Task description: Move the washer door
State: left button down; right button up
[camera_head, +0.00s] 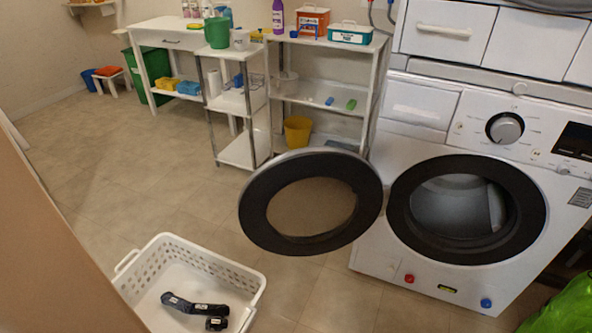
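The washer (425,245) is white and stands at the right. Its round door (262,205), a dark ring around a see-through middle, is swung wide open to the left, out over the floor. The washer's round opening (402,200) has a dark rim, and the metal drum (452,212) shows inside it. The hinge between door and washer is not clear to see. Neither of my grippers can be made out in this view, and nothing is seen touching the door.
A white laundry basket (258,280) holding a dark labelled item (195,305) stands on the floor in front, left of the door. A metal shelf (340,98) stands behind the door. A green bag (562,308) is at lower right. The tiled floor (130,170) at left is clear.

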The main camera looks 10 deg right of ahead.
aim_at(290, 168)
jog(key=i+l, duration=0.2)
jog(key=l, duration=0.15)
jog(key=i+l+u, duration=0.1)
jog(key=l, duration=0.2)
jog(key=i+l, duration=0.25)
jog(key=l+u, duration=0.05)
jog(key=l, duration=0.05)
